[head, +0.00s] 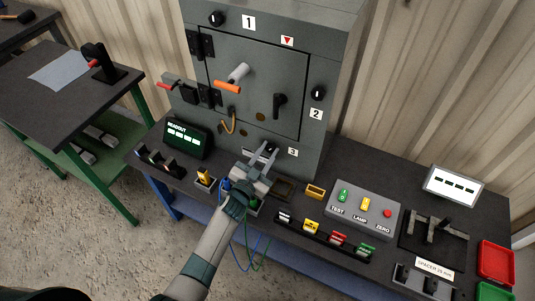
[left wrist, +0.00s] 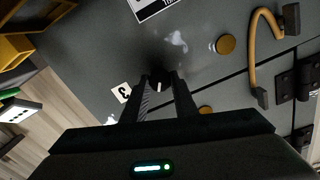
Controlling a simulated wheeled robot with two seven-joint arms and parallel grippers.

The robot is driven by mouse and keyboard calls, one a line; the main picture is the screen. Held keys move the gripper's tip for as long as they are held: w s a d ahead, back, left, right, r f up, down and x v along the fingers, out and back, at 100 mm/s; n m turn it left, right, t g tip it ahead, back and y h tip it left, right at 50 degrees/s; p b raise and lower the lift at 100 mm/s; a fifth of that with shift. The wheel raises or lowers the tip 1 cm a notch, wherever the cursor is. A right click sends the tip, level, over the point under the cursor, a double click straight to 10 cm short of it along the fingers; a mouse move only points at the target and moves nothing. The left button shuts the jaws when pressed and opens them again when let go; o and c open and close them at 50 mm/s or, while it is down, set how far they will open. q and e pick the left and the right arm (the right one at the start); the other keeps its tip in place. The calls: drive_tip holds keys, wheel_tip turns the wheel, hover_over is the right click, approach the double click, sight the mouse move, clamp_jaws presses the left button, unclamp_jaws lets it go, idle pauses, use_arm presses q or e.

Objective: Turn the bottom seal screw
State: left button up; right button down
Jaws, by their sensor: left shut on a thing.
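The grey enclosure (head: 258,75) stands at the back of the bench with its door closed. The bottom seal screw (left wrist: 158,84) is a small black knob with a white mark, beside the label 3 (head: 293,152). My left gripper (head: 266,152) reaches up to the lower front face and is shut on this screw; the left wrist view shows the knob between the fingertips. The fingers partly hide the screw in the head view. The top screw (head: 215,18) by label 1 and the right screw (head: 317,93) by label 2 are free. My right gripper is not in view.
A readout box (head: 187,139) stands left of my gripper. A button panel (head: 362,208), a row of coloured clips (head: 325,237) and red (head: 497,262) and green trays are to the right. A cable (left wrist: 268,35) loops from the enclosure's face near the gripper.

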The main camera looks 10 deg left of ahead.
use_arm(q)
drive_tip(key=m+b, duration=0.1)
drive_tip(key=m, duration=0.3)
drive_tip(key=shift+f, duration=0.1)
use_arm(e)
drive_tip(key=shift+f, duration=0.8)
use_arm(q)
drive_tip(key=o, duration=1)
drive_tip(key=shift+o, duration=0.2)
drive_tip(key=b+v, duration=0.3)
drive_tip(key=v, duration=1.4)
drive_tip(key=shift+s, duration=0.2)
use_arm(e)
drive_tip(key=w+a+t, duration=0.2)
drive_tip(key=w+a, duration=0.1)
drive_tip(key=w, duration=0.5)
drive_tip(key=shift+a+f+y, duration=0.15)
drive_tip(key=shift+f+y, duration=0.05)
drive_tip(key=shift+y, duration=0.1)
